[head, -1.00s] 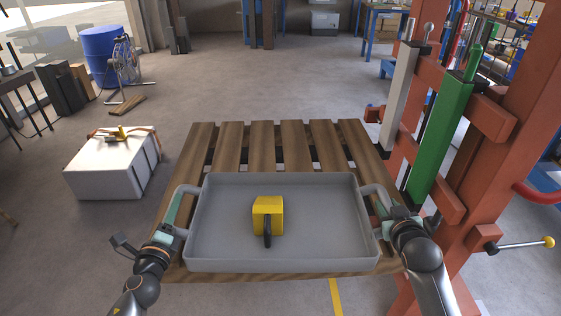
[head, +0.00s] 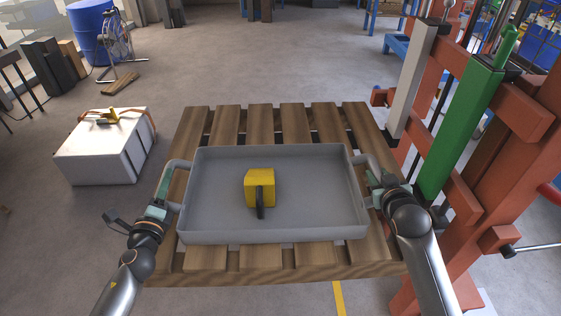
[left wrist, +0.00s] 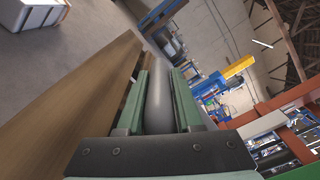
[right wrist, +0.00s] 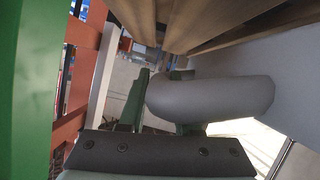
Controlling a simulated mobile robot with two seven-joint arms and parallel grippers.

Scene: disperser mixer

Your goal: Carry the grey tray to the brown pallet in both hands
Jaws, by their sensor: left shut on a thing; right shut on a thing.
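The grey tray (head: 310,190) is over the brown pallet (head: 215,262) in the head view, with pallet slats showing on every side. I cannot tell whether it touches the slats. A yellow block with a dark handle (head: 259,187) is in the tray. My left gripper (head: 164,192) is shut on the tray's left handle, a grey bar (left wrist: 160,95) between the fingers in the left wrist view. My right gripper (head: 376,183) is shut on the right handle. In the right wrist view that handle (right wrist: 210,100) hides part of the fingers.
A red frame (head: 490,165) with a green post (head: 460,125) stands close on the right, near my right arm. A white strapped box (head: 105,150) is on the floor at left. A blue drum (head: 96,32) and a fan stand farther back. Open floor lies beyond the pallet.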

